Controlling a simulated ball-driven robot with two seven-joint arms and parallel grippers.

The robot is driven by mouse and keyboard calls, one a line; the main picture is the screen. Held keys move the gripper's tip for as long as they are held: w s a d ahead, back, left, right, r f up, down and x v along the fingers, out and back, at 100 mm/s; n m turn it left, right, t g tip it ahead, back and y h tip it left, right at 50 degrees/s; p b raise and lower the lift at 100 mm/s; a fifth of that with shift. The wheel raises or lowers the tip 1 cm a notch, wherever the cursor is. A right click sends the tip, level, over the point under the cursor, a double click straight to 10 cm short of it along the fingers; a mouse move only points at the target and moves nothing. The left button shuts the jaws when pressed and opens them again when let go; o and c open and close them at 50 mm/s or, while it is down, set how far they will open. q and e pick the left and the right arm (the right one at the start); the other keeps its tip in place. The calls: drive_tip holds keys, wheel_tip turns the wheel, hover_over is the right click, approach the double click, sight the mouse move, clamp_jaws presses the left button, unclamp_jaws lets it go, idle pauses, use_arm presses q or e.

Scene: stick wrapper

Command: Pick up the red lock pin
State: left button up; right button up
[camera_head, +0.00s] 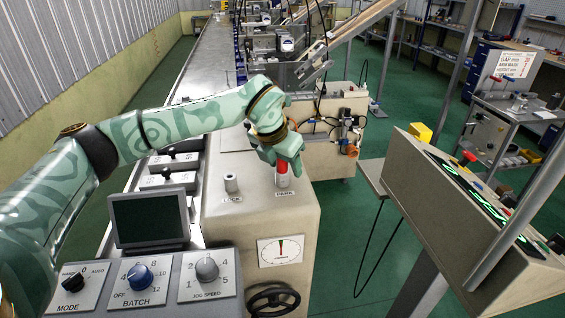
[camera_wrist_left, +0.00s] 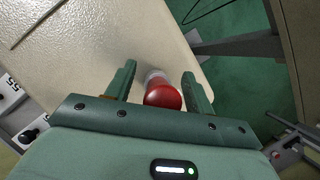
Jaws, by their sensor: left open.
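The red lock pin (camera_head: 282,179) stands upright on the beige machine housing (camera_head: 230,212), with a small label at its foot. My left gripper (camera_head: 284,166) is right above and around its top in the head view. In the left wrist view the pin's round red head (camera_wrist_left: 163,95) shows between the two fingers of my open left gripper (camera_wrist_left: 158,85), with a gap on the left side and a smaller one on the right. A grey collar shows behind the red head. My right gripper is not in view.
A control panel with knobs (camera_head: 139,276) and a dark screen (camera_head: 149,218) stand at lower left. A sloped console (camera_head: 460,205) stands right.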

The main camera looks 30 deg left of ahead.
use_arm(q)
drive_tip(key=c, duration=1)
drive_tip(key=shift+c, duration=0.2)
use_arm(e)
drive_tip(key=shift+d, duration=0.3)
use_arm(q)
drive_tip(key=shift+r, duration=0.1)
